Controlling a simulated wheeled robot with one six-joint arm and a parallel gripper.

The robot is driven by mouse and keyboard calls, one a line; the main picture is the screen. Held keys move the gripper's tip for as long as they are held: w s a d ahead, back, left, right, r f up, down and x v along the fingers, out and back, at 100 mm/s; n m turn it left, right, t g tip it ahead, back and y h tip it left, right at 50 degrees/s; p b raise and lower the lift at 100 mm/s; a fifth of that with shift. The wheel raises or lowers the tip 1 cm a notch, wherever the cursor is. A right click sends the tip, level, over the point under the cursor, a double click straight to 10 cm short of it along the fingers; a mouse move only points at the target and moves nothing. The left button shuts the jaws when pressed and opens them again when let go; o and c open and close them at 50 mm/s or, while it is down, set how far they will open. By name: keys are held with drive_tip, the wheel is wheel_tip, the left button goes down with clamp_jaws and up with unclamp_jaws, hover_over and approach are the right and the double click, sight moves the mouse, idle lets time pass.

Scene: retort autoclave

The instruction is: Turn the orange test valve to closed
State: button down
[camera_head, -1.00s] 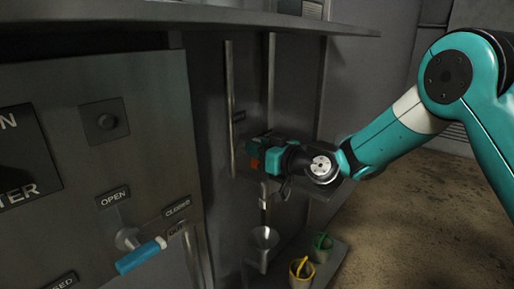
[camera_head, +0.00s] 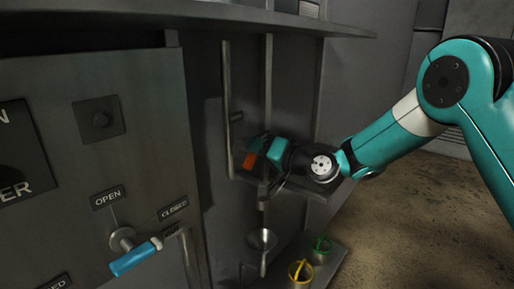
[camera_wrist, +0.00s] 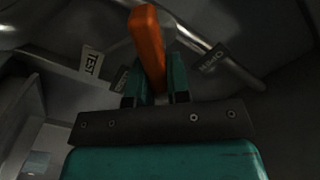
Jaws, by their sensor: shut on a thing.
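The orange test valve handle (camera_wrist: 148,40) stands between the two fingers of my gripper (camera_wrist: 155,88) in the wrist view, rising from them and leaning slightly left. My gripper is shut on it. In the head view a small orange patch of the handle (camera_head: 250,161) shows at the front of my gripper (camera_head: 259,153), by the pipes in the recess. A TEST label (camera_wrist: 92,62) lies left of the handle. A label that seems to read OPEN (camera_wrist: 213,60) lies to its right. Another label (camera_wrist: 122,78) is partly hidden by a finger. The valve body is hidden.
A blue-handled lever (camera_head: 135,258) with OPEN (camera_head: 107,197) and CLOSED (camera_head: 173,209) labels is on the left panel. A funnel (camera_head: 262,239) hangs below my gripper. Yellow (camera_head: 301,271) and green (camera_head: 320,248) cups stand on a low ledge. Open floor lies right.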

drive_tip(key=m, duration=0.2)
drive_tip(key=m+p, duration=0.1)
drive_tip(key=shift+w+d+f+m, duration=0.15)
drive_tip(key=shift+d+f+m, duration=0.1)
drive_tip(key=shift+m, duration=0.15)
drive_tip(key=m, duration=0.2)
drive_tip(key=f+m+p, duration=0.1)
drive_tip(key=m, duration=0.1)
drive_tip(key=shift+w+m, duration=0.1)
drive_tip(key=shift+m, duration=0.2)
drive_tip(key=shift+p, duration=0.3)
drive_tip(key=c, duration=1.1)
unclamp_jaws()
drive_tip(key=shift+b+v, duration=2.85)
drive_tip(key=shift+v, duration=5.9)
